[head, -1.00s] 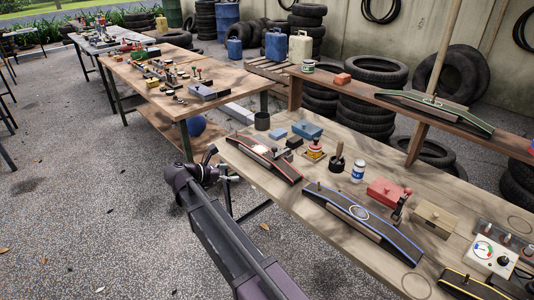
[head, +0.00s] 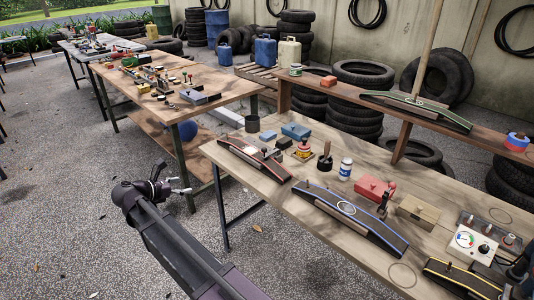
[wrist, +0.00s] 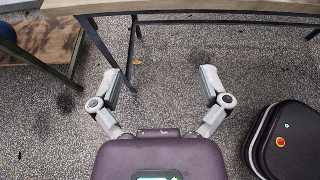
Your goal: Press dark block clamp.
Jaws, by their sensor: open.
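A small dark block (head: 284,143) sits on the near wooden table, just behind the red-edged curved ramp (head: 252,160). It looks like the dark block clamp, but its lever is too small to make out. A red block (head: 374,188) with a dark upright lever (head: 384,203) stands farther right on the same table. My gripper (head: 182,181) is off the left end of this table, apart from everything on it. In the wrist view my gripper (wrist: 160,80) has its fingers wide apart, with only floor between them. The clamp does not show in the wrist view.
In the wrist view a table edge (wrist: 200,5) crosses the top. Open floor (head: 80,220) lies left of my arm.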

